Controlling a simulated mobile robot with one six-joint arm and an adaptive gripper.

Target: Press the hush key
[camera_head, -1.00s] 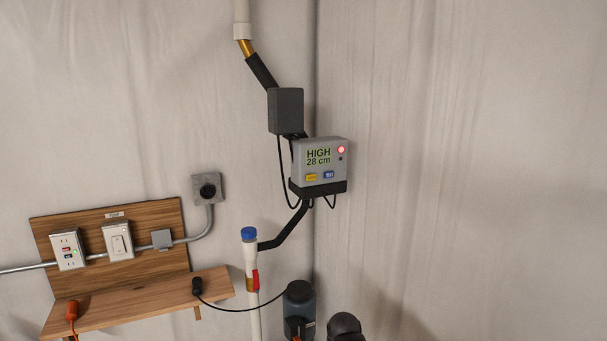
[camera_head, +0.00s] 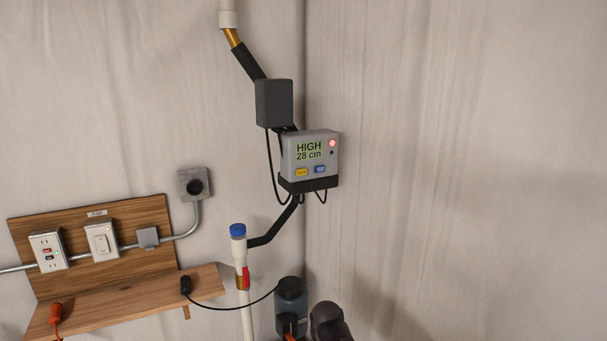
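A grey alarm box (camera_head: 328,150) is mounted by the wall corner, above the middle of the head view. Its green screen (camera_head: 309,149) reads "HIGH 28 cm", and a red light (camera_head: 332,143) glows at its upper right. Below the screen are a yellow key (camera_head: 302,172) and a blue key (camera_head: 320,169). Their labels are too small to read, so I cannot tell which is the hush key. Nothing covers either key.
A dark grey box (camera_head: 274,103) and black pipe sit up-left of the alarm. A blue-capped white pipe (camera_head: 239,247) stands below left. A wooden shelf (camera_head: 125,300) with cords juts out at lower left. A dark rounded object (camera_head: 328,322) shows at the bottom. The right wall is bare.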

